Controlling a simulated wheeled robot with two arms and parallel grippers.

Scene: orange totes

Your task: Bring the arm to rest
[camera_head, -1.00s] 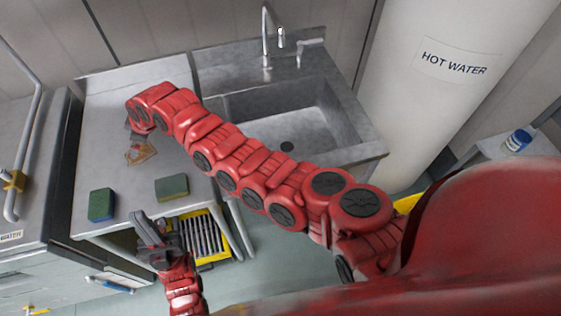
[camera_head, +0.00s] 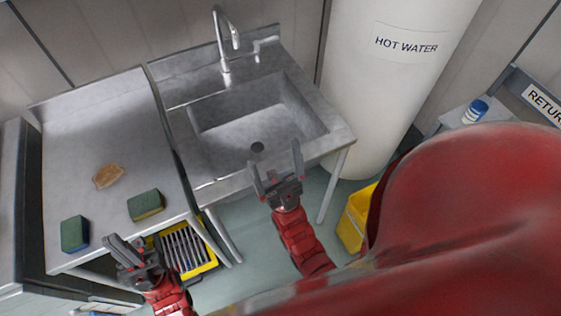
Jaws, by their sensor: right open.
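My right gripper (camera_head: 274,160) is open and empty. Its two fingers point up in the head view, in front of the sink's near edge, and its red forearm comes up from below. My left gripper (camera_head: 122,242) is at the lower left, by the front edge of the steel counter (camera_head: 90,130). I cannot tell whether its fingers are apart, and I see nothing held in it. A flat orange-brown piece (camera_head: 108,176) lies alone on the counter, clear of both grippers.
A yellow rack (camera_head: 184,247) is below. A white hot-water tank (camera_head: 375,100) and a yellow container (camera_head: 357,215) stand to the right.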

